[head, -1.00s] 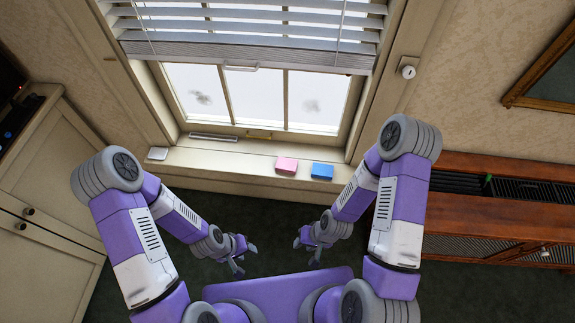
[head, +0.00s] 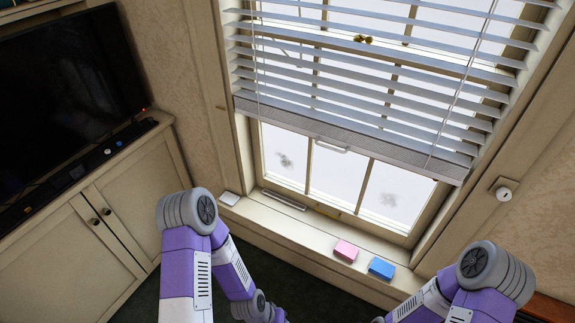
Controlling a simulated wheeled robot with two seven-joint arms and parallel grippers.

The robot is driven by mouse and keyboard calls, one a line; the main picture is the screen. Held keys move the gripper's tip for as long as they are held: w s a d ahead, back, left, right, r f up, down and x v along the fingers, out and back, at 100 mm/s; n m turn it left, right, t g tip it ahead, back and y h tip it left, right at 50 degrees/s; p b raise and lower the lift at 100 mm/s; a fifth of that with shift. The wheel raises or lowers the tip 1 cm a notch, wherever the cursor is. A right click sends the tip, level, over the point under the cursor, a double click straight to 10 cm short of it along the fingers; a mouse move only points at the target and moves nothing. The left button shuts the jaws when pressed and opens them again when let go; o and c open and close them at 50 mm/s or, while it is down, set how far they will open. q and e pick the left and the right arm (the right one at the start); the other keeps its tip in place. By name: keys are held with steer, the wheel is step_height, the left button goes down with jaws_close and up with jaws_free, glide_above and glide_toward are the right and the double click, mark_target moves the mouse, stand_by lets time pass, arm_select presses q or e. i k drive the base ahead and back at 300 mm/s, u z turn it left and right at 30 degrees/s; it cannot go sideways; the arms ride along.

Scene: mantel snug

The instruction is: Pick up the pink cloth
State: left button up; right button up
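The pink cloth (head: 346,251) is a small folded block lying on the window sill, toward its right half. A blue cloth (head: 381,268) of similar shape lies just right of it with a small gap. Both of my arms reach in from the bottom of the head view. My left gripper is cut off by the bottom edge, with only the wrist showing. My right gripper is also below the edge of the picture. Neither gripper is touching the pink cloth.
A cabinet (head: 90,240) with a television (head: 65,90) stands at the left. Dark floor lies below the sill.

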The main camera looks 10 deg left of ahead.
mark_target(349, 253)
steer(key=u, duration=0.1)
steer(key=i, duration=0.95)
steer(key=u, duration=0.45)
